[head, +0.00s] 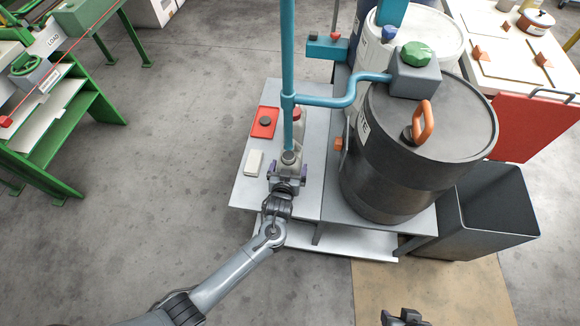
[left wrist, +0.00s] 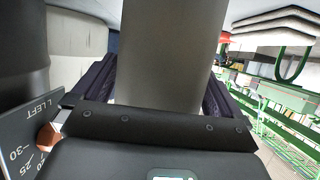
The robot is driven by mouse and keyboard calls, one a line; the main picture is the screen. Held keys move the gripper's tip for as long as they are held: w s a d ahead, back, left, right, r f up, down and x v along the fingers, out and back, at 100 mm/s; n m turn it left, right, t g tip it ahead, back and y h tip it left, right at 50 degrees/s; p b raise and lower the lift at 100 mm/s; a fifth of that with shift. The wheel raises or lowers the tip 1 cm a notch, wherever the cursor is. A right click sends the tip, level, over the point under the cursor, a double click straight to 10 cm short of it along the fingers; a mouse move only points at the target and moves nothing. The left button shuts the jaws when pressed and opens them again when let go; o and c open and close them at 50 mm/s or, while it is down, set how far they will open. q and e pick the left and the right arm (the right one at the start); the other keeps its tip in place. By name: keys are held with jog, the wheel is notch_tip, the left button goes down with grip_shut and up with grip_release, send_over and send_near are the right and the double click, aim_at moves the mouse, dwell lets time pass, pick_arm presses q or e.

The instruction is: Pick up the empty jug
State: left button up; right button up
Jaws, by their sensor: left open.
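A pale grey jug (head: 291,160) stands on the light metal platform (head: 250,190), close to the blue vertical pipe. My left gripper (head: 288,172) is open, with one purple finger on each side of the jug. In the left wrist view a grey upright body (left wrist: 160,50), apparently the jug, fills the space between the left gripper's fingers (left wrist: 160,85). I cannot tell whether they touch it. A second pale jug with a red cap (head: 298,120) stands behind, partly hidden by the pipe. Part of my right gripper (head: 405,318) shows at the bottom edge; its fingers are unclear.
The blue pipe (head: 288,60) rises above the jug and branches right toward a large dark drum (head: 390,150). A dark open bin (head: 480,215) stands at right. Floor at left is clear.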

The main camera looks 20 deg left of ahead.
pick_arm(q)
jog(key=shift+d+f, duration=0.1)
jog(key=c, duration=0.9)
